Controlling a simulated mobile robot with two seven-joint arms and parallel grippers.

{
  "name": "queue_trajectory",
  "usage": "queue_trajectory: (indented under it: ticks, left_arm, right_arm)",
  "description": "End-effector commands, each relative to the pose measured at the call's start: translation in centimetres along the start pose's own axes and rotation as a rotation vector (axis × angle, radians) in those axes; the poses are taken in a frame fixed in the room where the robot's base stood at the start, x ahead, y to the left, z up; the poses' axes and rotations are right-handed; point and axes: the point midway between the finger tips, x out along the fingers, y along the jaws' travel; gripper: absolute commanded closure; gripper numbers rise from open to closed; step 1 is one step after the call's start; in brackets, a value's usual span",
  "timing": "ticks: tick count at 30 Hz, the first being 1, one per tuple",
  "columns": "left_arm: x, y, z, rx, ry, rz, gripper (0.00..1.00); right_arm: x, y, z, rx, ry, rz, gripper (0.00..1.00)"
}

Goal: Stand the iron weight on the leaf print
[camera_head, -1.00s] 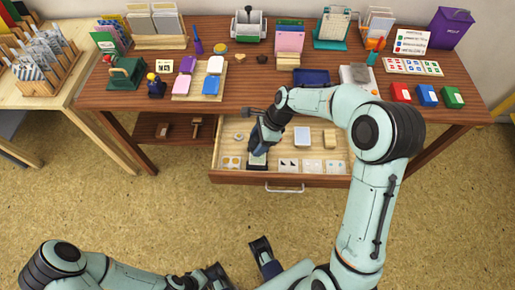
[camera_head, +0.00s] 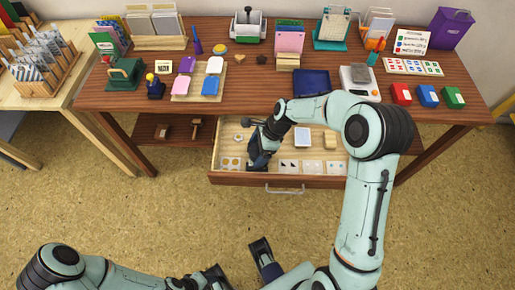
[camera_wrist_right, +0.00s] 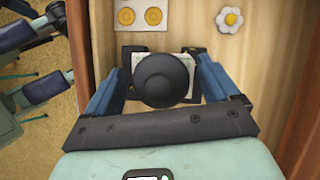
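The black iron weight (camera_wrist_right: 163,78) shows from above in the right wrist view as a dark round knob. A white card (camera_wrist_right: 137,62) shows partly under and beside it; its print is hidden, so I cannot tell whether it is the leaf print or whether the weight touches it. My right gripper (camera_wrist_right: 162,52), also in the head view (camera_head: 257,162), reaches down into the drawer with a finger on each side of the weight. Whether the fingers press on it I cannot tell. My left gripper (camera_head: 239,264) is open and empty, low in front.
The open drawer (camera_head: 225,178) holds a gold-ring card (camera_head: 231,163), several other print cards, a white flower (camera_wrist_right: 229,19) and small blocks. Its front and side walls stand close to my right gripper. The tabletop above holds inkpads, a blue tray (camera_head: 312,82) and a scale (camera_head: 360,80).

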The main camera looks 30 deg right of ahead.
Motion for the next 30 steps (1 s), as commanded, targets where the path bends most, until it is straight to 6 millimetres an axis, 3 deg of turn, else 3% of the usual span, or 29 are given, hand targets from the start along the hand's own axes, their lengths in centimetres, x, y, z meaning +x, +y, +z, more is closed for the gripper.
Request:
queue_trajectory:
  ticks: [10, 22, 30]
  left_arm:
    - [-0.2, 0.0, 0.1, 0.0, -0.002, -0.001, 0.57]
    - [-1.3, 0.2, 0.7, -0.002, -0.021, -0.005, 0.57]
    - [-1.6, 0.2, 1.0, -0.003, -0.029, -0.006, 0.57]
  right_arm:
    - [-1.1, -0.1, 0.1, 0.0, 0.0, -0.002, 0.12]
    - [-9.3, -0.1, 0.1, 0.0, 0.0, -0.005, 0.12]
    - [-12.1, 0.0, 0.1, -0.001, 0.0, 0.0, 0.12]
